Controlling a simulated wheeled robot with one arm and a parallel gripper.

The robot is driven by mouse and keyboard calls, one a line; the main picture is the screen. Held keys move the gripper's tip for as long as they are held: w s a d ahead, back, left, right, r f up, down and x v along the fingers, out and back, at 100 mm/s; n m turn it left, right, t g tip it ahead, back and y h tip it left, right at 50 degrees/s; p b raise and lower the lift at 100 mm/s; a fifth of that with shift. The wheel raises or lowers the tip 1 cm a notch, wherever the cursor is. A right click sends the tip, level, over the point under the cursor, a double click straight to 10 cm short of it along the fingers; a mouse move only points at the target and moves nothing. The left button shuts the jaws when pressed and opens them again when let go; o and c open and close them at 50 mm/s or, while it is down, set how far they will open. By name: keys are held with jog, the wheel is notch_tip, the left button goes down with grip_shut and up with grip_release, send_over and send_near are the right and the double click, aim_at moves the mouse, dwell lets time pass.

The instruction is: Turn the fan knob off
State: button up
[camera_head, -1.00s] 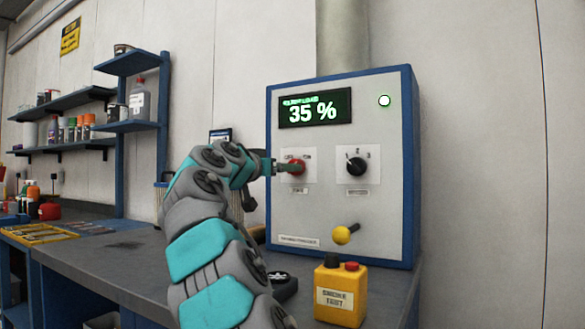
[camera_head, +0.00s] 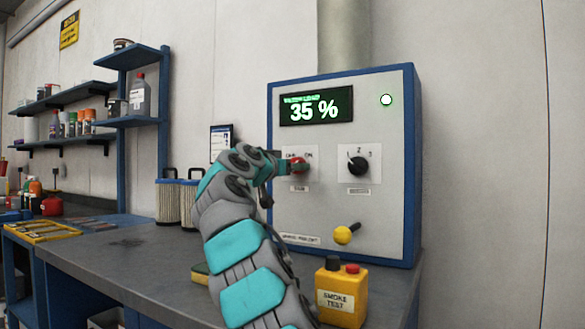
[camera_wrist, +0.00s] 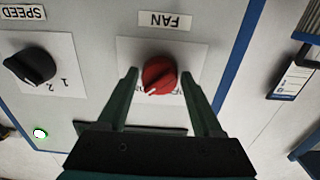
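The red fan knob (camera_wrist: 159,75) sits on a white plate under the FAN label (camera_wrist: 165,20) in the wrist view, which looks upside down. Its white mark points down and left there; the lettering beside it is partly hidden. My gripper (camera_wrist: 158,78) is open, with one dark green finger on each side of the knob and a small gap showing at each side. In the head view the knob (camera_head: 297,165) is partly covered by my gripper (camera_head: 290,167). The control panel's display (camera_head: 316,107) reads 35 %, and a green light (camera_head: 386,99) is lit.
The black speed knob (camera_head: 357,166) is right of the fan knob. A yellow-ended lever (camera_head: 343,235) juts out below. A yellow smoke test box (camera_head: 341,293) stands on the bench in front of the panel. Two ribbed filters (camera_head: 169,201) stand to the left.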

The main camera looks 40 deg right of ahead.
jog(key=c, duration=1)
jog(key=shift+n, duration=0.4)
jog(key=shift+s+r+n, duration=0.1)
jog(key=shift+r+n, duration=0.05)
jog(key=shift+n, duration=8.45)
jog(key=o, duration=1.4)
